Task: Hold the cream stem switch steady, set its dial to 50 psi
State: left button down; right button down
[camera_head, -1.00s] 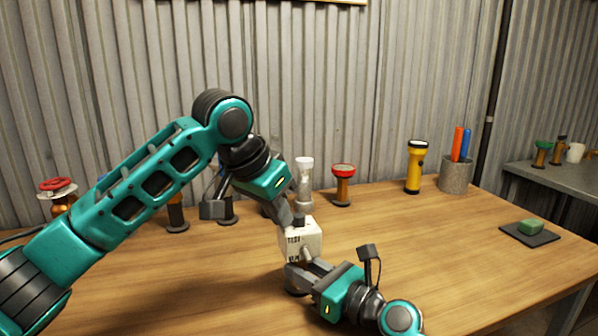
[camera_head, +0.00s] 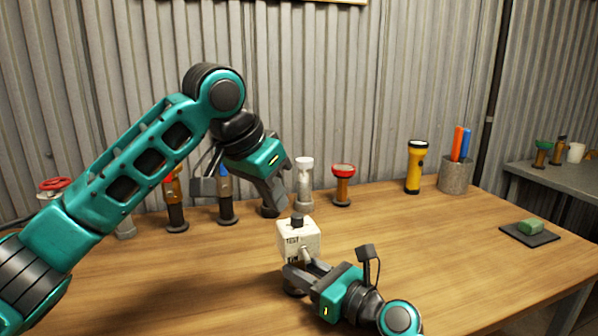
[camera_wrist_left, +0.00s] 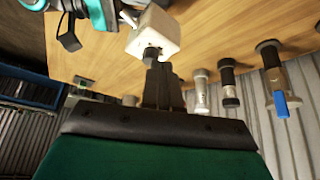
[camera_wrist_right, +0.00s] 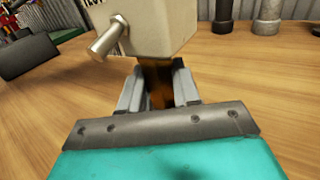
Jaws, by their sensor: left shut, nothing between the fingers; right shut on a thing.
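The cream stem switch (camera_head: 299,241) is a cream box with dark print and a dark dial (camera_head: 297,220) on top. It stands upright near the middle of the table and shows large in the right wrist view (camera_wrist_right: 160,25). My right gripper (camera_wrist_right: 158,90) is shut on its brownish stem below the box. My left gripper (camera_head: 290,205) is shut and empty, above and behind the box in the head view. In the left wrist view the left fingertips (camera_wrist_left: 158,72) are close to the dial (camera_wrist_left: 151,54); a small gap seems to show. The dial's reading is too small to tell.
Several stem fittings line the back of the table, including a red-topped one (camera_head: 343,186) and a clear-topped one (camera_head: 304,185). A yellow flashlight (camera_head: 415,167), a grey pen cup (camera_head: 455,175) and a green block on a dark pad (camera_head: 530,238) are at right. The front right is clear.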

aim_at(297, 220)
pick_arm(q)
jog(key=shift+r, duration=1.45)
pick_arm(e)
jog(key=shift+d, duration=0.15)
jog(key=shift+w, duration=0.1)
pick_arm(q)
jog(key=shift+s+d+f, duration=0.2)
jog(key=shift+d+f, duration=0.15)
jog(key=shift+f, duration=0.65)
jog(key=shift+s+d+f, duration=0.25)
jog(key=shift+d+f, duration=0.15)
jog(key=shift+f, duration=0.65)
jog(key=shift+s+d+f, duration=0.2)
jog(key=shift+d+f, duration=0.15)
jog(key=shift+f, duration=0.65)
jog(key=shift+w, duration=0.15)
